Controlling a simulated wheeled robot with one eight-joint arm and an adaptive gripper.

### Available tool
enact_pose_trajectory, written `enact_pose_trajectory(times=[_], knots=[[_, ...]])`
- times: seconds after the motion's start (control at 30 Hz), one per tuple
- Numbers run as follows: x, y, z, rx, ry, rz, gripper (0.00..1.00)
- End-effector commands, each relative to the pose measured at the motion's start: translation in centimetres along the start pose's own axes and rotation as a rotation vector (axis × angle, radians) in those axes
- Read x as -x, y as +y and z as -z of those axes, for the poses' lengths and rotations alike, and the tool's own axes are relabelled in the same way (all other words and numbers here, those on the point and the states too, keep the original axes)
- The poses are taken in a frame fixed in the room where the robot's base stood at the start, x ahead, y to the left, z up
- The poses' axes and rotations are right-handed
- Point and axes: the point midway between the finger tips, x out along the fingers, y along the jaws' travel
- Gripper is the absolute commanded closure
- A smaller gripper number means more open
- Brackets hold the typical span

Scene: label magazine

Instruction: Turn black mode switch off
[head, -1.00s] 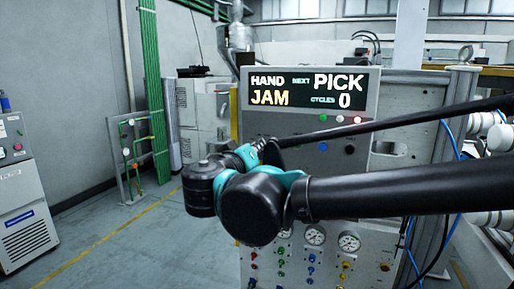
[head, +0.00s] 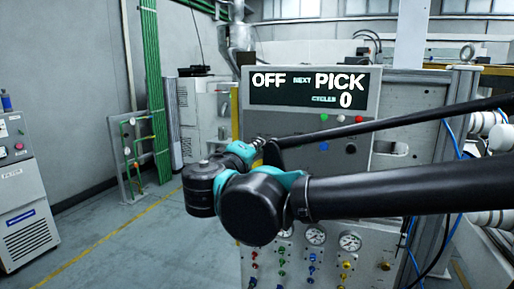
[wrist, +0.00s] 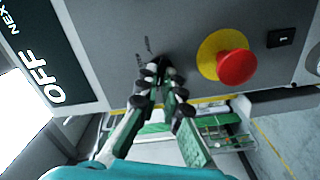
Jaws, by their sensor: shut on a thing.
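The black mode switch (wrist: 166,66) is on the grey panel in the wrist view, mostly covered by the fingertips. Small labels beside it are too small to read surely. My gripper (wrist: 161,88) is at the switch with its fingers closed around the knob. The exact angle of the knob is hidden. The display (head: 308,89) reads OFF, NEXT PICK and CYCLES 0. In the head view my arm covers the switch and the gripper.
A red mushroom button on a yellow base (wrist: 236,67) sits right beside the switch. A small black rocker (wrist: 281,37) is beyond it. Gauges (head: 349,241) and coloured valves are lower on the machine. A grey cabinet (head: 22,195) stands at the far left, with open floor between.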

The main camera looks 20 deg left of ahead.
Motion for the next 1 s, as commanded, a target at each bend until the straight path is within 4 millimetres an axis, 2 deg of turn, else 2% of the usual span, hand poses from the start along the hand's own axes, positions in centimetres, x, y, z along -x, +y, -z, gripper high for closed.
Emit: enact_pose_trajectory(times=[0.43,0.5,0.63,1.0], knots=[[0.02,-0.07,0.0,0.01,0.0,0.002,1.0],[0.02,-0.06,0.0,0.01,0.0,0.002,0.87],[0.02,-0.05,0.0,0.01,0.0,0.001,0.72],[0.42,-0.04,0.05,0.009,0.002,0.001,0.72]])
